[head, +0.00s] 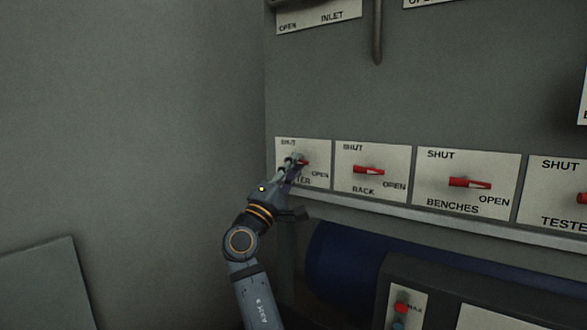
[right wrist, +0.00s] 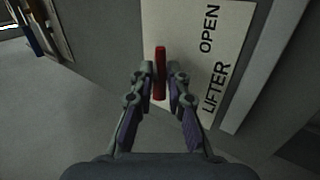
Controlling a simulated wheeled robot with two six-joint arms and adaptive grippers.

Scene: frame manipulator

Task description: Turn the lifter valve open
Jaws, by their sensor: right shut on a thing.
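The lifter valve is a red handle (head: 303,162) on the leftmost white plate (head: 318,152) of a row on the wall panel. The plate reads SHUT at the top and OPEN at the lower right; part of its name is hidden by my gripper. My right gripper (head: 294,165) is at this handle. In the right wrist view the red handle (right wrist: 160,75) stands between the two fingers of my right gripper (right wrist: 160,82), which is shut on it. The plate (right wrist: 195,50) there reads OPEN and LIFTER. My left gripper is not in view.
Similar red handles sit to the right on plates marked RACK (head: 368,170), BENCHES (head: 468,182) and TESTER (head: 582,198). A ledge (head: 420,215) runs below the plates. A blue cylinder (head: 345,260) and a dark box (head: 450,290) are underneath. A pipe (head: 377,35) hangs above.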

